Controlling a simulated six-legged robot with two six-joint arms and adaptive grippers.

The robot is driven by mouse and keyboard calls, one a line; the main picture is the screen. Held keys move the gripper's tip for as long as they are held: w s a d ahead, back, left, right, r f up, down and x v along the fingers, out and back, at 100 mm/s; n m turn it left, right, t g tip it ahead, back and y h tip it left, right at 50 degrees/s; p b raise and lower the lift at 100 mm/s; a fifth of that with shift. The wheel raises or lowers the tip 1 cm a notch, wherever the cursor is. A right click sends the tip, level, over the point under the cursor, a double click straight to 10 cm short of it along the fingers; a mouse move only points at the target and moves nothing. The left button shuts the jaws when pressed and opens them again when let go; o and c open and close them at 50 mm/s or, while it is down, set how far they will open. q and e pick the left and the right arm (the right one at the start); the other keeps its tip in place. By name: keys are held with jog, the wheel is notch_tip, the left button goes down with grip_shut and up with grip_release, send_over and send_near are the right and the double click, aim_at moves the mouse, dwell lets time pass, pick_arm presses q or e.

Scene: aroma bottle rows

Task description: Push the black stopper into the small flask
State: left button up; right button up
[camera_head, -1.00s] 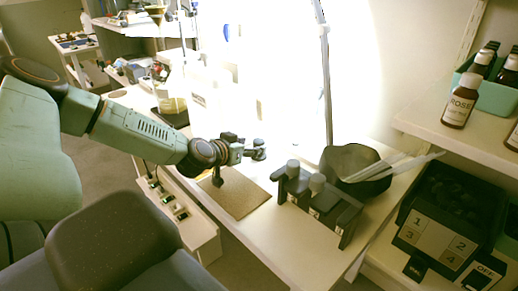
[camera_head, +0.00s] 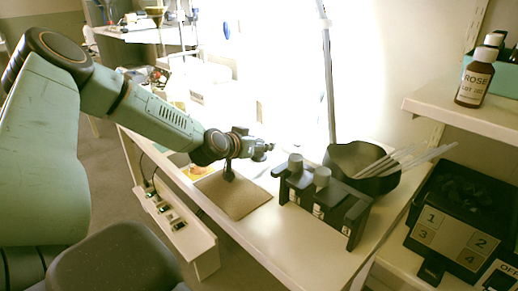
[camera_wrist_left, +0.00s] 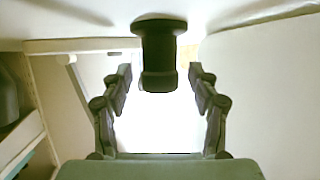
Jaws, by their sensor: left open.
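My left gripper (camera_head: 265,150) reaches in over the bench, above the far edge of the brown mat and left of the dark rack. It also shows in the left wrist view (camera_wrist_left: 160,78), where its two fingers stand apart. A black flanged piece (camera_wrist_left: 158,45), apparently the black stopper, shows between and beyond the fingers, with clear gaps on both sides. That view looks upside down, and the piece's flange meets a pale surface. I cannot make out the stopper in the head view. I cannot pick out the small flask; glare washes out the bench behind the gripper. My right gripper is not in view.
A dark rack (camera_head: 352,222) with grey-capped items stands right of the brown mat (camera_head: 240,200). Behind it is a black bowl (camera_head: 340,160) with pale rods. A lamp pole rises behind. A ROSE bottle (camera_head: 473,88) stands on the right shelf.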

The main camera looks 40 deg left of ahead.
aim_at(258, 141)
pick_arm(q)
jog(key=c, duration=1.1)
jog(key=shift+c, duration=0.2)
notch_tip(258, 141, up, 10)
jog(key=p, duration=0.8)
jog(key=shift+s, duration=0.15)
